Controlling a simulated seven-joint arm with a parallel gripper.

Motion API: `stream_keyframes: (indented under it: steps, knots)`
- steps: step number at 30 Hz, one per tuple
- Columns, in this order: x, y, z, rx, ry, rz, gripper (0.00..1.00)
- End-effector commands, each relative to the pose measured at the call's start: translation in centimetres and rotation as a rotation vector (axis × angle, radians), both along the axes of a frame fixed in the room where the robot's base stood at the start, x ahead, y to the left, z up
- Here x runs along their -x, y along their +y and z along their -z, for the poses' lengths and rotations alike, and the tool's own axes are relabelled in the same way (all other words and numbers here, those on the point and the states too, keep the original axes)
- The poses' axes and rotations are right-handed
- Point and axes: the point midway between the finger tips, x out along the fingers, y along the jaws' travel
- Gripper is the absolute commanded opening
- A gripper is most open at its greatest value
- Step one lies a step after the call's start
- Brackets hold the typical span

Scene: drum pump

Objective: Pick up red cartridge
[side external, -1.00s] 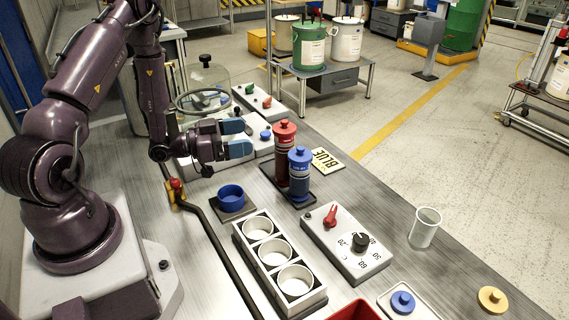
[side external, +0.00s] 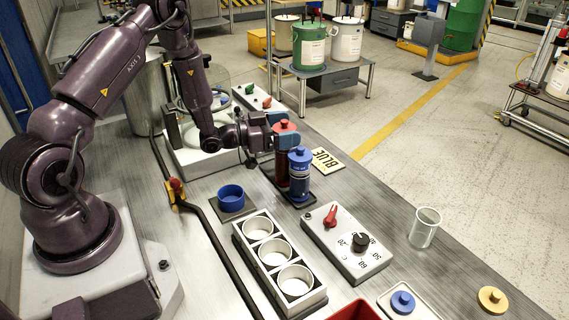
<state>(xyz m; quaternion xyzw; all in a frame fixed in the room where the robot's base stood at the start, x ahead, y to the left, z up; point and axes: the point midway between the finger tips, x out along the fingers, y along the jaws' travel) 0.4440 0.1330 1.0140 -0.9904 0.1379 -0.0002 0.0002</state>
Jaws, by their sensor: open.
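The red cartridge (side external: 282,172) stands upright on a dark base at the back of the bench, with a red knobbed cap on top. The blue cartridge (side external: 299,176) stands upright close beside it, nearer the camera. My gripper (side external: 282,134) is level with the upper part of the red cartridge, its blue-tipped fingers at either side of it. The jaws are open. A finger covers part of the red cartridge's upper body, and I cannot tell whether the fingers touch it.
A "BLUE" plate (side external: 326,160) lies right of the cartridges. A block with three round cups (side external: 268,250), a blue ring (side external: 231,197) and a control box (side external: 346,244) are in front. A clear beaker (side external: 425,228) stands at right.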

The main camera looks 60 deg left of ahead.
Motion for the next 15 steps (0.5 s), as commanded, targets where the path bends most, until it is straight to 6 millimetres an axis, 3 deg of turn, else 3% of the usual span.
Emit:
stream_keyframes:
  steps: [2, 13, 14, 15]
  knots:
    - [0.03, 0.02, 0.01, 0.0, 0.0, 0.0, 0.89]
    - [0.06, 0.03, 0.01, 0.0, 0.0, -0.001, 0.06]
    - [0.07, 0.03, 0.01, 0.0, 0.0, -0.001, 0.0]
    - [0.07, 0.03, 0.01, 0.0, 0.0, -0.001, 0.0]
